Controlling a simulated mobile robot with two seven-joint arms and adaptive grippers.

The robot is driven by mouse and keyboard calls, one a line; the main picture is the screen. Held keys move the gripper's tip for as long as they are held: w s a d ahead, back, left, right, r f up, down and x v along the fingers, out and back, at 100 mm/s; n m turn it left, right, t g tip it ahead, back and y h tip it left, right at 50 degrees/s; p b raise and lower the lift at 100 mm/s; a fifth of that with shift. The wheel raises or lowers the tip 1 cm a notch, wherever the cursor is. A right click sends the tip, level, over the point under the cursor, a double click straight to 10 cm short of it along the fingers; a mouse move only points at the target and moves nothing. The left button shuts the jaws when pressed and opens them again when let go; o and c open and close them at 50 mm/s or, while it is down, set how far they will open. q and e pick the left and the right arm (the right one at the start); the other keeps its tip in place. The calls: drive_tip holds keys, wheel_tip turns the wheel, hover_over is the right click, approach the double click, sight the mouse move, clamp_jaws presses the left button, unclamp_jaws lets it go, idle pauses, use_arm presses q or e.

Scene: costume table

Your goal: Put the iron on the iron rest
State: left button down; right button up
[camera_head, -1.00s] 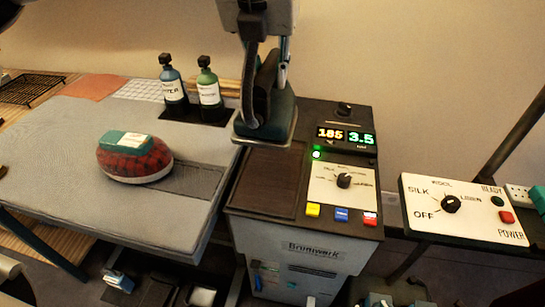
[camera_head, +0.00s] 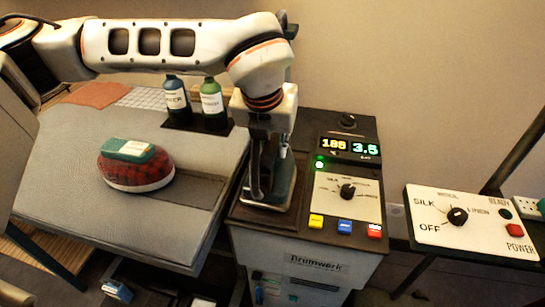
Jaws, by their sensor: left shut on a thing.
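The iron (camera_head: 284,186), with a teal body and grey soleplate, is over the dark brown iron rest on the left part of the control cabinet's top. My left gripper (camera_head: 268,143) comes down from above and is shut on the iron's handle. The iron is roughly level and covers most of the rest. I cannot tell whether its soleplate touches the rest. My right gripper is out of view.
The cabinet (camera_head: 300,243) carries a lit display (camera_head: 349,147), knobs and coloured buttons close right of the iron. Blue (camera_head: 176,103) and green (camera_head: 212,105) bottles stand behind left. A tartan pressing cushion (camera_head: 137,172) sits on the grey board (camera_head: 75,200). A switch box (camera_head: 472,225) is at right.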

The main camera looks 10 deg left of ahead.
sight(278, 175)
use_arm(q)
wheel_tip(278, 175, down, 3)
drive_tip(key=shift+f, duration=0.15)
drive_tip(key=shift+f, duration=0.15)
drive_tip(key=c, duration=1.8)
unclamp_jaws()
